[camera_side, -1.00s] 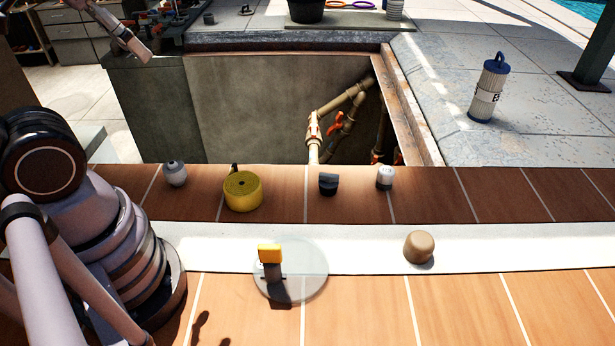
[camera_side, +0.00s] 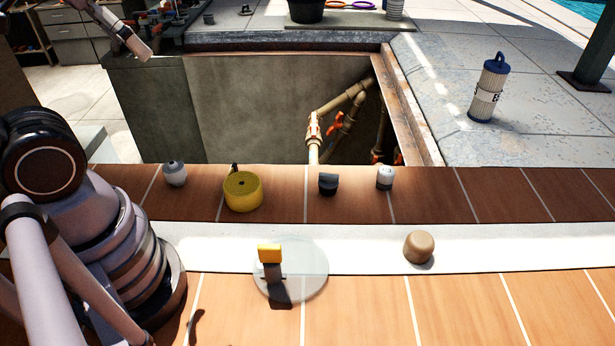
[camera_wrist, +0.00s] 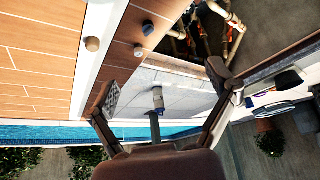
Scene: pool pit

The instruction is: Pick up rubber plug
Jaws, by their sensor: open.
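A tan, rounded, stopper-like piece (camera_side: 419,247), which looks like the rubber plug, sits upright on the pale strip right of centre in the side view. It also shows at the upper left of the wrist view (camera_wrist: 92,44). A dark, short tapered piece (camera_side: 328,184) stands on the brown tiles behind it, also in the wrist view (camera_wrist: 148,28); I cannot tell its material. My gripper (camera_wrist: 168,88) shows in the wrist view, fingers wide apart with nothing between them. The tan piece lies left of the fingers there, apart from them.
A yellow roll (camera_side: 243,191), a grey-white knob (camera_side: 175,173) and a white cap (camera_side: 385,178) stand near the open pit (camera_side: 270,105). A clear disc (camera_side: 308,270) carries a yellow-topped piece (camera_side: 270,254). A filter cartridge (camera_side: 489,90) stands right. The front right tiles are clear.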

